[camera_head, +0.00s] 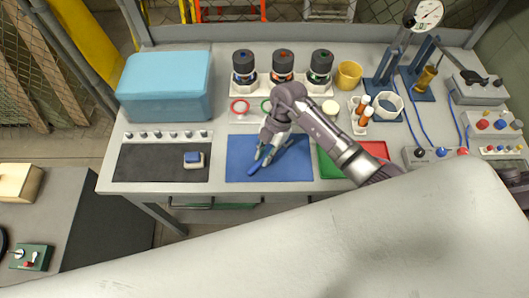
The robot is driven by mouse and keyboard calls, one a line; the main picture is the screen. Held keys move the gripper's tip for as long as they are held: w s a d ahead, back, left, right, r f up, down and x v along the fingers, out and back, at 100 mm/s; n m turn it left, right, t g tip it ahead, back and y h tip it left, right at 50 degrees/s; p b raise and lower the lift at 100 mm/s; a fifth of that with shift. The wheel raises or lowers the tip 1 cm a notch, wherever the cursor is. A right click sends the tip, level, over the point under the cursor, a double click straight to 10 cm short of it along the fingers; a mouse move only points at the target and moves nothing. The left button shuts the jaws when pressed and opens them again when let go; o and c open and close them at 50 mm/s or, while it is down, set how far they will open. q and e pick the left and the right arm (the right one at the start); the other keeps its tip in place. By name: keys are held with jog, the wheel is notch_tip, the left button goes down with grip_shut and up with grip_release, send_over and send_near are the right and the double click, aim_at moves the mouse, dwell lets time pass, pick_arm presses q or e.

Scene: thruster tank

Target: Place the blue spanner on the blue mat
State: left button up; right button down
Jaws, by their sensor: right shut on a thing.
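The blue mat (297,168) lies flat on the workbench, near its front edge and about the middle. My right gripper (263,159) reaches in from the right and points down over the mat. It is shut on the blue spanner (253,169), whose near end shows below the fingers, over the mat's front left part. The fingers hide part of the spanner. I cannot tell whether the spanner touches the mat or is held just above it. My left gripper is not in view.
A dark mat (150,165) with a small blue-and-white block (194,160) lies left. A blue box (166,85) stands behind it. Several dark-capped jars (282,66) stand at the back. Green and red mats (328,166) lie right, partly under my arm. A yellow cup (348,75) stands behind.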

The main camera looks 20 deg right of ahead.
jog(key=c, duration=1.1)
grip_release()
jog(key=shift+d+r, duration=0.1)
jog(key=b+v, duration=0.2)
jog(key=v, duration=1)
